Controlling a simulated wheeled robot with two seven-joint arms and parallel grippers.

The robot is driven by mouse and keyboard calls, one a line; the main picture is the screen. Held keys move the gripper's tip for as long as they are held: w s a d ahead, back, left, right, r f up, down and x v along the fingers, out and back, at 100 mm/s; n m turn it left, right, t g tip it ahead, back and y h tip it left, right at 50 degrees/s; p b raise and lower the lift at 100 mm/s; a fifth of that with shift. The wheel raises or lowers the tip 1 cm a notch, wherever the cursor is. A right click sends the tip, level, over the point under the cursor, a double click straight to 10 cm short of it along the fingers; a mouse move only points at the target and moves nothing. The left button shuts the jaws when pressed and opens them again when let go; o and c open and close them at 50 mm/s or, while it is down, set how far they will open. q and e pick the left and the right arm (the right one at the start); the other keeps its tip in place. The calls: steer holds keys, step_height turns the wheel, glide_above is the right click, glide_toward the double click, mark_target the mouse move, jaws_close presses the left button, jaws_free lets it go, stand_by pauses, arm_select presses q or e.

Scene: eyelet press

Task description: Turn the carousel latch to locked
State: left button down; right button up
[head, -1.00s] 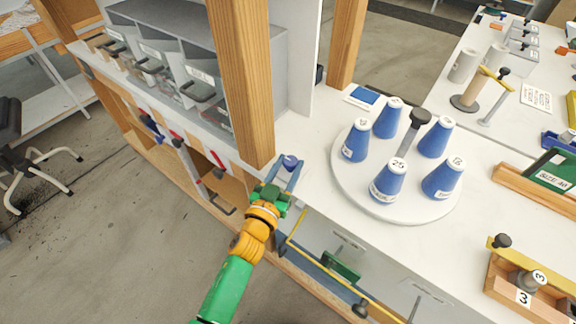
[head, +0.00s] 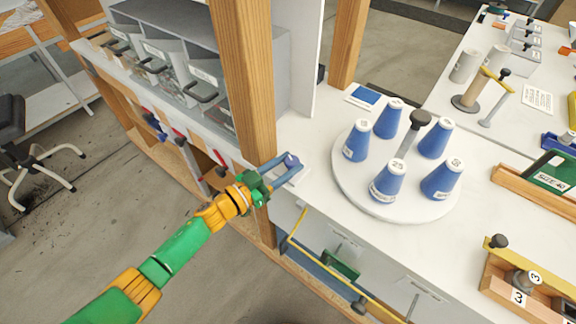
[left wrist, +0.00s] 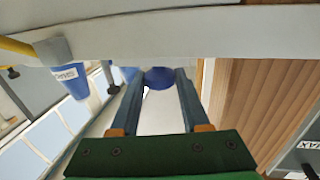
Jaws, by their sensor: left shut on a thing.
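The carousel (head: 408,215) is a round white disc on the bench, bearing several blue numbered cones and a post with a black knob (head: 421,118). The latch shows as a small blue knob (head: 291,158) at the bench edge, left of the disc. My left gripper (head: 291,166) reaches it from the left, its two blue-grey fingers shut on the knob. In the left wrist view, the blue knob (left wrist: 158,78) sits between the fingertips. The rest of the latch is hidden, and I cannot read its lock position. My right gripper is not in view.
A wooden post (head: 250,85) rises close behind my left gripper. Grey bins (head: 190,75) stand on the left shelf. A yellow bar (head: 330,270) runs below the bench front. A blue card (head: 366,95) lies behind the disc.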

arm_select(q)
steer(key=shift+w+a+f+m+g+h+b, duration=0.1)
steer(key=shift+m+g+h+b, duration=0.8)
steer(key=shift+m+g+b, duration=0.25)
steer(key=shift+g, duration=0.25)
steer(key=shift+c, duration=1.9)
jaws_free()
